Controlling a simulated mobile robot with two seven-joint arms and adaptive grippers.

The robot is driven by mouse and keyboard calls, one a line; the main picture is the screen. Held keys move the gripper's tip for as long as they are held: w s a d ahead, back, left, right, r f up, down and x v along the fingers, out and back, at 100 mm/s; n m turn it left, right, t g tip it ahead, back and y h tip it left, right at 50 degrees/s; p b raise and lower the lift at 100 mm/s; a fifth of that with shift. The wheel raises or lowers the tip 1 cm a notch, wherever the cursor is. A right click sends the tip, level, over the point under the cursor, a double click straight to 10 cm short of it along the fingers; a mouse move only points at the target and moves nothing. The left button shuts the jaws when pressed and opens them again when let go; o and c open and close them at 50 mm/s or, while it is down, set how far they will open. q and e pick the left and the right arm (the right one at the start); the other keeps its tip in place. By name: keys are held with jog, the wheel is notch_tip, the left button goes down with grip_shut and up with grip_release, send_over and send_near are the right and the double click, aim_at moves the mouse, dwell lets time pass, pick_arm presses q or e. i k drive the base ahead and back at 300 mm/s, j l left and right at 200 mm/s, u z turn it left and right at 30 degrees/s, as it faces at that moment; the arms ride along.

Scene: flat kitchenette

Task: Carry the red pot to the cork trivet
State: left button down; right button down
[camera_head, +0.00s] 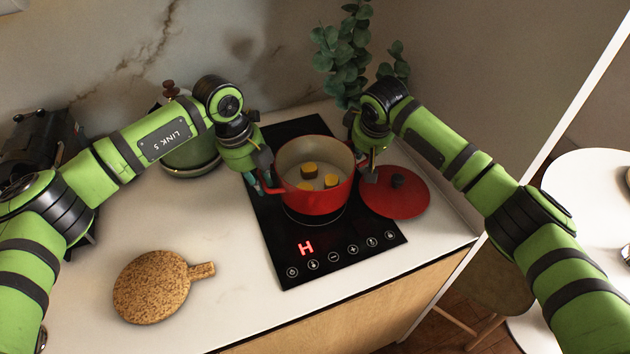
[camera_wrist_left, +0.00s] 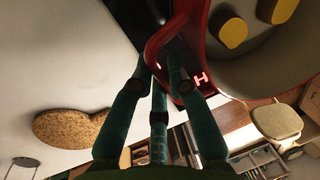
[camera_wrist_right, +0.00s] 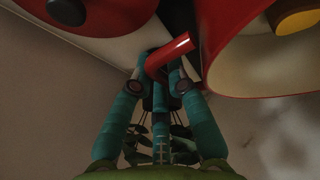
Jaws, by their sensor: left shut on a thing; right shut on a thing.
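The red pot (camera_head: 318,202) is upright over the black hob, with several yellow pieces inside. I cannot tell whether its base touches the glass. My left gripper (camera_head: 267,183) is shut on the pot's left handle, and the red handle (camera_wrist_left: 160,42) shows between its fingers in the left wrist view. My right gripper (camera_head: 365,168) is shut on the opposite handle, whose red bar (camera_wrist_right: 170,54) shows between its fingers in the right wrist view. The cork trivet (camera_head: 148,287), round with a short handle, lies bare on the counter at the front left.
The hob (camera_head: 345,240) shows a lit red H. The red lid (camera_head: 400,203) with a black knob lies right of the pot. A green pot (camera_head: 190,160) stands behind my left arm. A leafy plant (camera_head: 345,55) stands at the back. The counter between hob and trivet is clear.

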aim_at(152, 286)
jog(key=k, duration=1)
jog(key=k+u, duration=0.15)
jog(key=u, duration=0.2)
jog(key=k+u, duration=0.1)
jog(key=u, duration=0.2)
jog(key=l+u, duration=0.15)
jog(key=u, duration=0.2)
jog(key=l+u, duration=0.15)
jog(key=u, duration=0.2)
jog(key=k+l, duration=0.1)
jog(key=l, duration=0.3)
jog(key=k+l, duration=0.1)
jog(key=l, duration=0.35)
jog(key=i, duration=0.85)
